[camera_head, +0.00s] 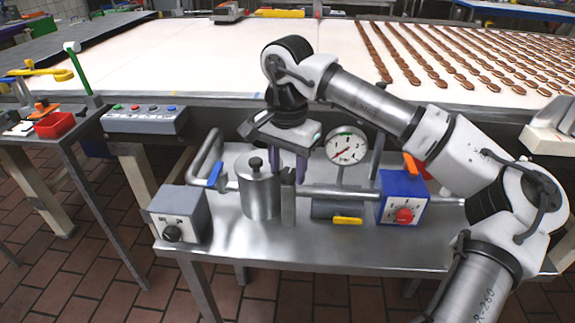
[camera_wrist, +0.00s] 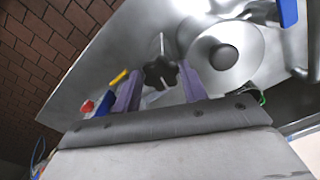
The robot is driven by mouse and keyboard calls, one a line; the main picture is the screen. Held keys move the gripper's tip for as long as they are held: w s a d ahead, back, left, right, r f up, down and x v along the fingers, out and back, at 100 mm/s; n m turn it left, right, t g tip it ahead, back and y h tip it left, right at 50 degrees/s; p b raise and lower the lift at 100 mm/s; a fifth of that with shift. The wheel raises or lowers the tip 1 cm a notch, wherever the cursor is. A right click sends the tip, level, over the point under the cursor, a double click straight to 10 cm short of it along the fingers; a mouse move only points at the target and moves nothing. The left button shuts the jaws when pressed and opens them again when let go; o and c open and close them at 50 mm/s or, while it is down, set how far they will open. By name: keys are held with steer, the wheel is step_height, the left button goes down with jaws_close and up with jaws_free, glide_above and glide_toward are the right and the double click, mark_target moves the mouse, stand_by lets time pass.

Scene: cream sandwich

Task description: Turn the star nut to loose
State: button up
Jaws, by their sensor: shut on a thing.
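The black star nut (camera_wrist: 160,72) shows in the wrist view as a lobed knob on a thin metal rod, between the two purple fingers of my gripper (camera_wrist: 158,86). My gripper is shut on it, with one finger on each side. In the head view my gripper (camera_head: 288,170) points down just right of the steel cylinder, above a metal post (camera_head: 288,207). The star nut is hidden behind the fingers there. I cannot tell from its look whether it is tight or loose.
The steel cylinder with a black knob (camera_head: 258,192) stands close left of my gripper. A pressure gauge (camera_head: 346,146) is behind to the right. A blue box with a red knob (camera_head: 403,198) and a grey dial box (camera_head: 179,214) flank them. The metal table's front strip (camera_head: 300,258) is clear.

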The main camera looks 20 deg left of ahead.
mark_target(287, 175)
steer(key=o, duration=1)
steer(key=shift+c, duration=0.2)
steer(key=shift+r, duration=0.15)
step_height(287, 175, up, 14)
steer(key=shift+f, duration=0.2)
